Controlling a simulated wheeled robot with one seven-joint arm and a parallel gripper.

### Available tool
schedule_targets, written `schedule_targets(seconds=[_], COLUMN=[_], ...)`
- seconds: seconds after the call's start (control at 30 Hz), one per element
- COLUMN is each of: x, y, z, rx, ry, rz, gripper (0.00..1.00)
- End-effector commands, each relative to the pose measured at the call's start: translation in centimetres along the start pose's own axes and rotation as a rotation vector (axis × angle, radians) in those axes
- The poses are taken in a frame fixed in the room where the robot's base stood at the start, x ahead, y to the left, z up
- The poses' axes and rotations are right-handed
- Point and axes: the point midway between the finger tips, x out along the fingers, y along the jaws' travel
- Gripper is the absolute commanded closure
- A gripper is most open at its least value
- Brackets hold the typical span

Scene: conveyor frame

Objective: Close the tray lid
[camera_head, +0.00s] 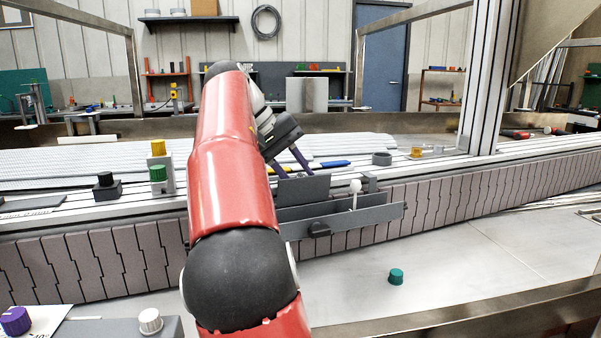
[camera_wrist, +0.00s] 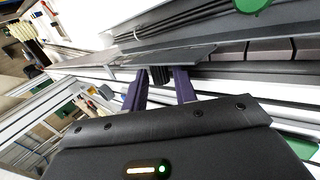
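The grey tray (camera_head: 345,222) is fixed at the front of the conveyor, with a dark handle on its front. Its lid (camera_head: 305,189) is a grey plate that stands raised at the tray's left part. In the wrist view the lid (camera_wrist: 190,55) shows as a thin grey plate across the fingertips. My gripper (camera_head: 290,168) is just above and behind the lid, pointing down. In the wrist view its two purple fingers (camera_wrist: 160,82) are apart, with a dark block between them; I cannot tell whether they touch it. My arm hides the tray's left end.
A white-knobbed lever (camera_head: 355,187) stands at the tray. Yellow and green buttons (camera_head: 158,174) and a black knob (camera_head: 106,179) are left of my arm. A blue-and-yellow tool (camera_head: 322,165) lies behind.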

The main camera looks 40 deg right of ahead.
Motion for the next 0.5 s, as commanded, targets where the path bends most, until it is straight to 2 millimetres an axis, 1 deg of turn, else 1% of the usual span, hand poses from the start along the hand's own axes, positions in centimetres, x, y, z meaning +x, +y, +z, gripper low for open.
schedule_targets(seconds=[0.07, 0.2, 0.27, 0.3, 0.5], x=[0.0, -0.01, -0.01, -0.01, 0.07], y=[0.0, 0.02, 0.01, 0.01, -0.05], z=[0.01, 0.02, 0.02, 0.02, 0.12], rx=[0.0, 0.0, 0.0, 0.0, 0.006], ry=[0.0, 0.0, 0.0, 0.0, 0.01], rz=[0.0, 0.0, 0.0, 0.0, -0.002], gripper=[0.72, 0.9, 0.98, 1.0, 1.0])
